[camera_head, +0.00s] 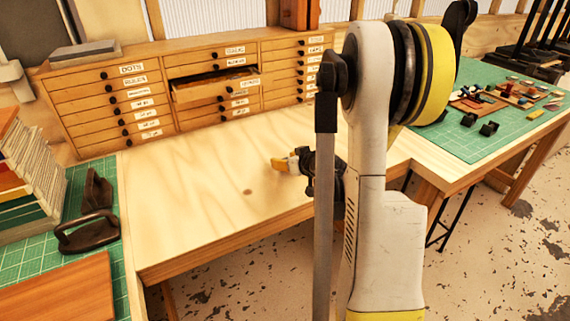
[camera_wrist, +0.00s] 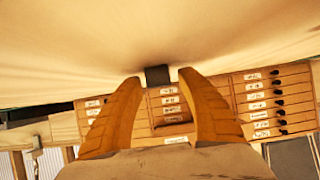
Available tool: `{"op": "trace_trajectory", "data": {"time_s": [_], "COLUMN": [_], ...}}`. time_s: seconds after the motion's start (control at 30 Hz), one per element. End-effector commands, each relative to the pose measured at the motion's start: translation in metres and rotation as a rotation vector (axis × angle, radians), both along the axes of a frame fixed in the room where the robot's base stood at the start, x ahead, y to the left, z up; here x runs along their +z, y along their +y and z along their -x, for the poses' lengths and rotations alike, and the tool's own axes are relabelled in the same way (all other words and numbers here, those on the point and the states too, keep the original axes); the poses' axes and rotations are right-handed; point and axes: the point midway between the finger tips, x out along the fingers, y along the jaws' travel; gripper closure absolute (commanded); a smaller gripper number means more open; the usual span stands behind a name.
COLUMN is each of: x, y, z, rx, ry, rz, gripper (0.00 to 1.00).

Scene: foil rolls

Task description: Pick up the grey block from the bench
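A small dark grey block (camera_wrist: 158,75) shows in the wrist view, between and slightly beyond my two fingertips, with the pale bench behind it. My gripper (camera_wrist: 160,79) is open, with a narrow gap on each side of the block. I cannot tell how far ahead of the tips the block is. In the head view my gripper (camera_head: 283,163) is low over the right part of the wooden bench (camera_head: 200,205), its fingers pointing left. I cannot make out the block there; my arm and gripper cover part of the bench.
A drawer cabinet (camera_head: 150,95) stands along the back of the bench, one drawer (camera_head: 214,88) pulled out. A flat grey slab (camera_head: 85,53) lies on top of it. Books (camera_head: 30,180) and a dark iron tool (camera_head: 88,232) are at left. The bench's left and middle are clear.

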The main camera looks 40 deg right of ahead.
Motion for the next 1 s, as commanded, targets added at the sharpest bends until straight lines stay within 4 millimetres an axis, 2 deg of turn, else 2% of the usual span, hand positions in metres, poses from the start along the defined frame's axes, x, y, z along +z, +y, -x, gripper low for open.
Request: {"op": "trace_trajectory", "data": {"time_s": [0.03,0.1,0.13,0.63,0.77,0.9,1.0], "x": [0.0,0.0,0.0,0.006,0.02,0.046,0.058], "y": [0.0,0.0,0.0,0.0,0.0,0.0,-0.02], "z": [0.0,0.0,0.0,0.0,0.001,0.0,0.014], "rx": [0.0,0.0,0.0,0.0,0.0,0.0,-0.008], "ry": [0.0,0.0,0.0,0.0,0.0,0.0,0.0], "rz": [0.0,0.0,0.0,0.0,0.0,0.0,-0.001], "gripper": [0.72,0.94,1.0,1.0,1.0,1.0,1.0]}}
